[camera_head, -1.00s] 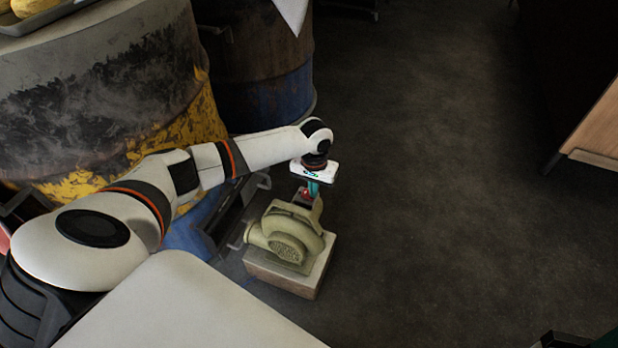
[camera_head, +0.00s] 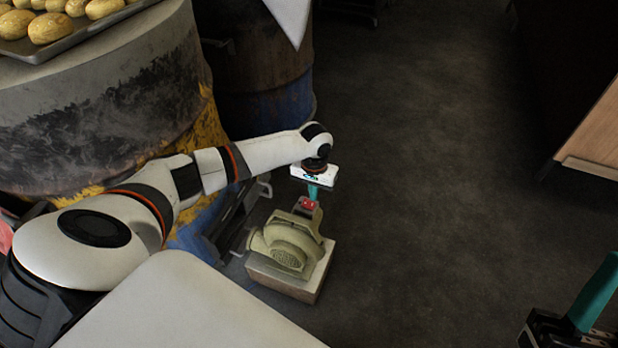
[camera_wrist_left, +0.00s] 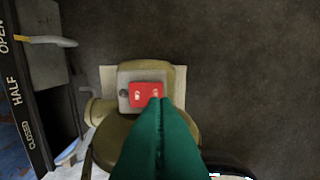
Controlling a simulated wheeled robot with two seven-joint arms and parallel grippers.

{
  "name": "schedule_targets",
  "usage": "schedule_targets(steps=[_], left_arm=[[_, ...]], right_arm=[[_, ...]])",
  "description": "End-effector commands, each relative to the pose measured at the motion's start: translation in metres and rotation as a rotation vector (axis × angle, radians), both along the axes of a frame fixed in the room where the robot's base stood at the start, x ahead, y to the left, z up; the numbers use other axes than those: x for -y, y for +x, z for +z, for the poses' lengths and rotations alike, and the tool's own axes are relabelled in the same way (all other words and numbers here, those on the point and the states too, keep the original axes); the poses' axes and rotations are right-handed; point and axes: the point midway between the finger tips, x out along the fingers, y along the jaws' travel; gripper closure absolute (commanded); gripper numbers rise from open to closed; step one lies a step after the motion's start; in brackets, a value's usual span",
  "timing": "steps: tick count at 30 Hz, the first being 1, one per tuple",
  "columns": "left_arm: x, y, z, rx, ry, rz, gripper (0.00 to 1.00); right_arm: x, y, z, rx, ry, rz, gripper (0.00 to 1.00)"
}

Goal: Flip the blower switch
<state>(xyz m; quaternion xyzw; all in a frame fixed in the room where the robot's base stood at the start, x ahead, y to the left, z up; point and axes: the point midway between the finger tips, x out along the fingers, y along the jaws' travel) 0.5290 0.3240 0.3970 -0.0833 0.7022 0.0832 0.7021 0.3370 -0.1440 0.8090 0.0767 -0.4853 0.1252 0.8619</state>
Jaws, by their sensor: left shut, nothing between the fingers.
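The blower (camera_head: 285,248) is an olive-green snail-shaped housing on a pale block beside the barrel oven. Its red switch (camera_head: 307,204) sits on top at the back; the left wrist view also shows the red switch (camera_wrist_left: 146,94) on a grey plate. My left gripper (camera_head: 314,194) is shut and empty, pointing down over the switch. In the left wrist view its teal fingertips (camera_wrist_left: 161,101) overlap the switch's lower right part. I cannot tell whether they touch it, or which way the switch is set. My right gripper (camera_head: 596,290) shows only partly at the lower right corner.
The barrel oven (camera_head: 100,110) stands at the left, with a tray of rolls (camera_head: 95,38) on top. A lever plate (camera_wrist_left: 22,90) marked OPEN, HALF, CLOSED is beside the blower. A darker drum (camera_head: 265,75) stands behind. The floor (camera_head: 430,190) to the right is clear.

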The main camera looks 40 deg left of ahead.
Motion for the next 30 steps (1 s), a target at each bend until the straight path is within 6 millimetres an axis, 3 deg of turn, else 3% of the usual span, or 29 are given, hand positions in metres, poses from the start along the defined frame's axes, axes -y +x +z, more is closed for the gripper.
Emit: schedule_targets(steps=[30], left_arm=[[0.0,0.0,0.019,0.0,0.0,-0.001,1.0]], right_arm=[[-0.007,0.059,-0.053,-0.52,-0.155,-0.029,0.64]])
